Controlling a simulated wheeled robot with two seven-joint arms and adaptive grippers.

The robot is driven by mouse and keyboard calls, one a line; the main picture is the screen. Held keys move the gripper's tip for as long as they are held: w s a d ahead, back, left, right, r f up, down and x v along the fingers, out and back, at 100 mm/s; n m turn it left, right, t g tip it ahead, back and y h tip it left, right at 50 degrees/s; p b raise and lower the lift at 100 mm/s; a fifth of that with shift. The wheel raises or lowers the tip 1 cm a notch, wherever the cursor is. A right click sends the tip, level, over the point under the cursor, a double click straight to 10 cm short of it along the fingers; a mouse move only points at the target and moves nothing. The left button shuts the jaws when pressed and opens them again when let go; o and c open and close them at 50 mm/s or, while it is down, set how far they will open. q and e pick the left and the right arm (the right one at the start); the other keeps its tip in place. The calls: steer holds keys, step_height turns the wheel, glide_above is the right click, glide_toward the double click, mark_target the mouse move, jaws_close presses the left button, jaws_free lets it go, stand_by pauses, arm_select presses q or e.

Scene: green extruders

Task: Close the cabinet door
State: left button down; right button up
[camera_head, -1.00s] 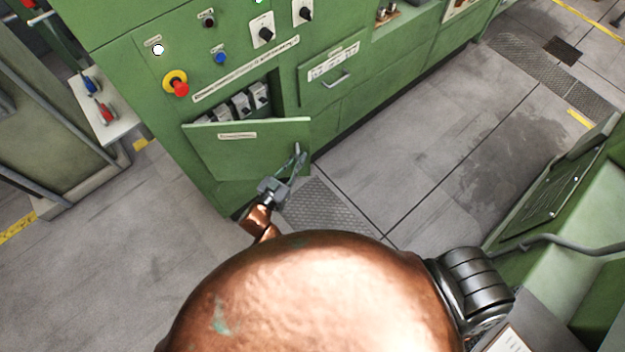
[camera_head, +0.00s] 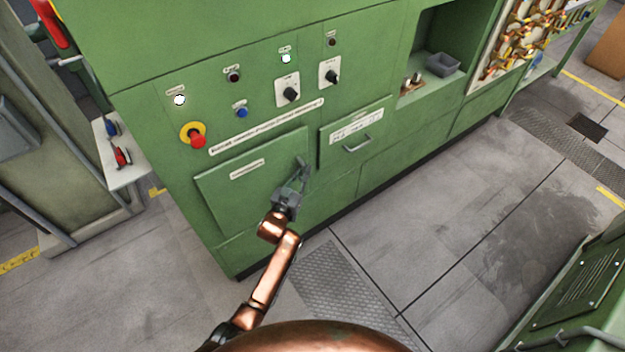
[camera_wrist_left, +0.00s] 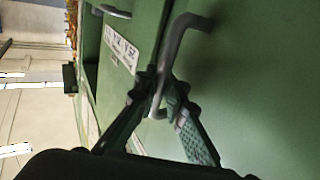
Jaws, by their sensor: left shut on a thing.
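The green cabinet door (camera_head: 248,190), with a small white label, lies flush or nearly flush with the cabinet front. I cannot tell whether a thin gap is left. The cabinet's inside is hidden behind it. My left gripper (camera_head: 299,174) is at the door's right edge. In the left wrist view, its fingers (camera_wrist_left: 160,97) are shut on the grey bar handle (camera_wrist_left: 172,48), which stands out from the green panel. My right gripper is in neither view.
A green drawer front (camera_head: 355,133) with its own grey handle sits to the right of the door. Above are a red emergency button (camera_head: 197,138) and several switches. The grey floor (camera_head: 440,190) to the right is clear.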

arm_select(q)
steer(key=shift+w+a+f+y, duration=0.2)
steer(key=shift+w+a+y, duration=0.15)
steer(key=shift+a, duration=0.25)
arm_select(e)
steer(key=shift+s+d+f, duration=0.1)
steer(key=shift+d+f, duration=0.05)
arm_select(q)
steer(key=shift+a, duration=0.1)
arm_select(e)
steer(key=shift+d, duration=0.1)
arm_select(q)
steer(key=c, duration=2.3)
jaws_free()
steer(key=shift+a, duration=0.1)
steer(key=shift+o, duration=1.3)
steer(key=shift+r, duration=0.1)
steer(key=shift+d, duration=0.2)
steer(key=shift+d, duration=0.1)
steer(key=shift+s, duration=0.1)
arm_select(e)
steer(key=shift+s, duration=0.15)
